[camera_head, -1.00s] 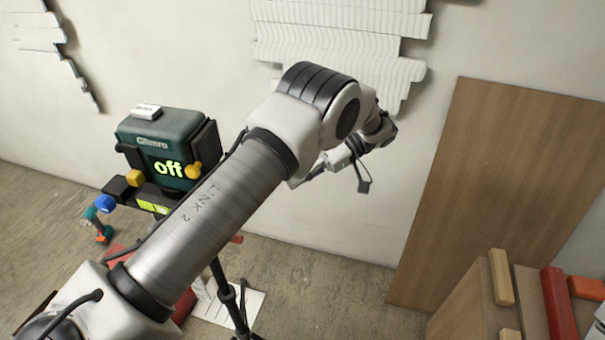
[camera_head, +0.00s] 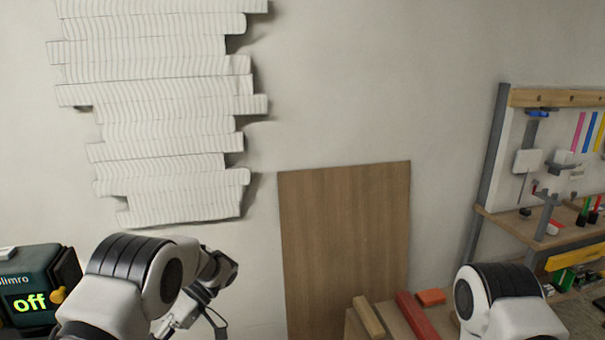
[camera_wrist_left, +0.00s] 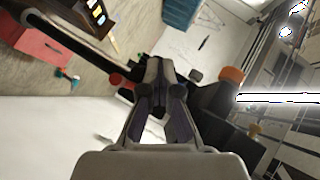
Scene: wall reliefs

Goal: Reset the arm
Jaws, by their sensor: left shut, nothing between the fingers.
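My left arm (camera_head: 130,285) comes in from the lower left of the head view, bent at a grey-and-black joint. Its wrist end points toward the wall; the fingers cannot be made out there. In the left wrist view, my left gripper (camera_wrist_left: 158,85) shows with its dark fingers close together and nothing held. My right arm (camera_head: 505,300) shows only as a rounded joint at the bottom right of the head view; its gripper is out of sight.
A white slatted relief (camera_head: 165,110) hangs on the wall. A brown board (camera_head: 345,240) leans on the wall. A tool rack (camera_head: 545,185) is at right. A red box (camera_wrist_left: 42,48) shows in the wrist view.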

